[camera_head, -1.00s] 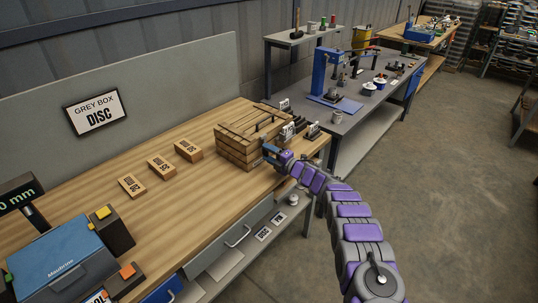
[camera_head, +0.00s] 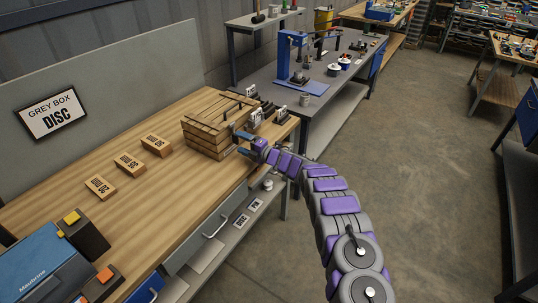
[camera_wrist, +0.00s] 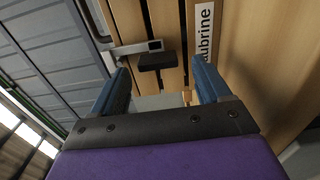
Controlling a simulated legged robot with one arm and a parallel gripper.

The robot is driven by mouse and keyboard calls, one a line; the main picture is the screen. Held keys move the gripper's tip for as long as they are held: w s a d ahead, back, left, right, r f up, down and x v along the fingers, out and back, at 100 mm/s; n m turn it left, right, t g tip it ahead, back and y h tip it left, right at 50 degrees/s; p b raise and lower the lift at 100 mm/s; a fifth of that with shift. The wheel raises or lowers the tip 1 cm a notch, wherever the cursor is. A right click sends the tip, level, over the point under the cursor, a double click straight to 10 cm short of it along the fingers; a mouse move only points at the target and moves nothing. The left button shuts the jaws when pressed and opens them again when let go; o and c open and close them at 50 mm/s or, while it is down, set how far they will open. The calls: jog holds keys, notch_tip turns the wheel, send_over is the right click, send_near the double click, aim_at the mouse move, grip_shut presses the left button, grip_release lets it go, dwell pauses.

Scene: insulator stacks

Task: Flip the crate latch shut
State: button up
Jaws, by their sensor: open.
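The wooden slatted crate (camera_head: 203,139) sits on the workbench in the head view, its lid looking down. My gripper (camera_head: 242,143) is at the crate's front right side, its jaws open. In the wrist view, my gripper (camera_wrist: 160,75) has its two blue fingers apart with nothing between them. Just beyond the fingertips, a grey metal latch bar (camera_wrist: 128,47) with a dark block (camera_wrist: 158,61) lies against the crate's wooden slats (camera_wrist: 167,22). I cannot tell whether the fingers touch it or whether the latch is fastened.
Several labelled wooden blocks (camera_head: 129,164) lie on the workbench (camera_head: 150,212) left of the crate. Small black holders with white cards (camera_head: 256,117) stand close behind my gripper. A blue case (camera_head: 45,268) is at the near left. The floor to the right is clear.

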jog(key=p+v, duration=0.2)
jog(key=v, duration=1.3)
jog(key=shift+d+f, duration=0.15)
jog(key=w+d+r+m+t+h, duration=0.2)
jog(key=w+d+r+m+h, duration=0.1)
jog(key=d+r+m+h, duration=0.7)
jog(key=s+d+r+m+g+h, duration=0.2)
jog(key=s+d+r+m+h, duration=0.15)
jog(key=s, duration=0.35)
jog(key=s+d+r+m+g+h, duration=0.1)
jog(key=s+d+r+m+h, duration=0.3)
jog(key=s, duration=0.3)
jog(key=s+a+m+g+y, duration=0.1)
jog(key=s+a+m+g, duration=0.2)
jog(key=s, duration=1.3)
jog(key=s+a+m+g+y, duration=0.1)
jog(key=s+a+m+g, duration=0.3)
jog(key=s, duration=1.2)
jog(key=s+a+m+g+y, duration=0.1)
jog(key=s+a+m+g, duration=0.3)
jog(key=s, duration=1.2)
jog(key=shift+s+a+r+g, duration=0.25)
jog(key=shift+a+g, duration=0.15)
jog(key=shift+a, duration=0.3)
